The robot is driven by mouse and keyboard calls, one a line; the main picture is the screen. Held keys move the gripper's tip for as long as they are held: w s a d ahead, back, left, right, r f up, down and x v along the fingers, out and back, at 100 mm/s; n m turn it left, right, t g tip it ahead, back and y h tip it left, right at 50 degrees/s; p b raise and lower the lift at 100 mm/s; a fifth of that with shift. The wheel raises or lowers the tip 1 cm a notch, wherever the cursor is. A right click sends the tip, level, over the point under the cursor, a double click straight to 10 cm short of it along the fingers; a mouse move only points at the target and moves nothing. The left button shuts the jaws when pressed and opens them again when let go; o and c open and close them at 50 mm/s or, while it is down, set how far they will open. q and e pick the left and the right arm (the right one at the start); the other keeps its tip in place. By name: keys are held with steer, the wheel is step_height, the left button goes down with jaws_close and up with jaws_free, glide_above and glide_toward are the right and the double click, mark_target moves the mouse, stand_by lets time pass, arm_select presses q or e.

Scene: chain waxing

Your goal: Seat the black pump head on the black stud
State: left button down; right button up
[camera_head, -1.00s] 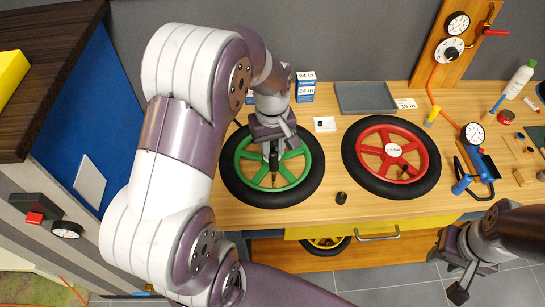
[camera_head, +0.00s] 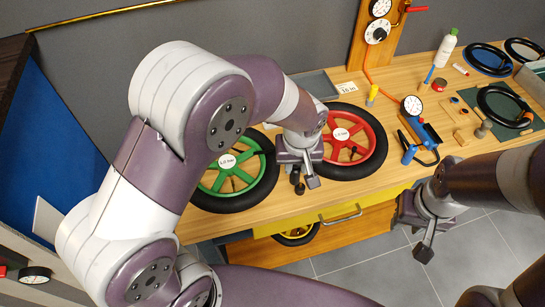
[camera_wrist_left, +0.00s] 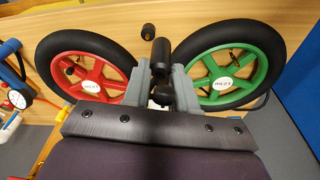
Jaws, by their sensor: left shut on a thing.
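My left gripper (camera_head: 298,178) is shut on the black pump head, a dark cylinder with a rounded end (camera_wrist_left: 160,60) seen between the fingers in the left wrist view. A short black stud (camera_wrist_left: 148,32) stands on the bench between the two wheels, close to the held head in that view. In the head view the stud (camera_head: 299,189) shows just below the gripper, near the bench's front edge. The head appears above the stud; whether they touch I cannot tell. My right gripper (camera_head: 414,238) is open and empty in front of the bench.
A green wheel (camera_head: 263,186) and a red wheel (camera_head: 374,128) lie on either side of the left gripper. A gauge (camera_head: 412,105) and blue pump (camera_head: 428,134) stand to the right. A yellow drawer (camera_head: 290,226) is below the bench edge.

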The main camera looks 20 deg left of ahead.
arm_select(q)
steer(key=shift+w+d+f+m+t+b, duration=0.15)
steer(key=shift+w+d+f+m+b, duration=0.15)
steer(key=shift+w+f+b, duration=0.55)
steer(key=shift+w+d+f+m+t+b, duration=0.2)
steer(key=shift+w+f+m+b, duration=0.15)
steer(key=shift+f+b, duration=0.9)
steer(key=shift+w+d+f+m+t+b, duration=0.25)
steer(key=shift+w+f+b, duration=0.4)
steer(key=shift+f, duration=0.7)
steer(key=shift+s+f+b, duration=0.15)
steer(key=shift+f+b, duration=0.9)
steer(key=c, duration=0.8)
jaws_free()
steer(key=shift+r, duration=0.15)
steer(key=b+v, duration=0.1)
steer(key=v, duration=1.1)
steer(key=shift+r, duration=0.25)
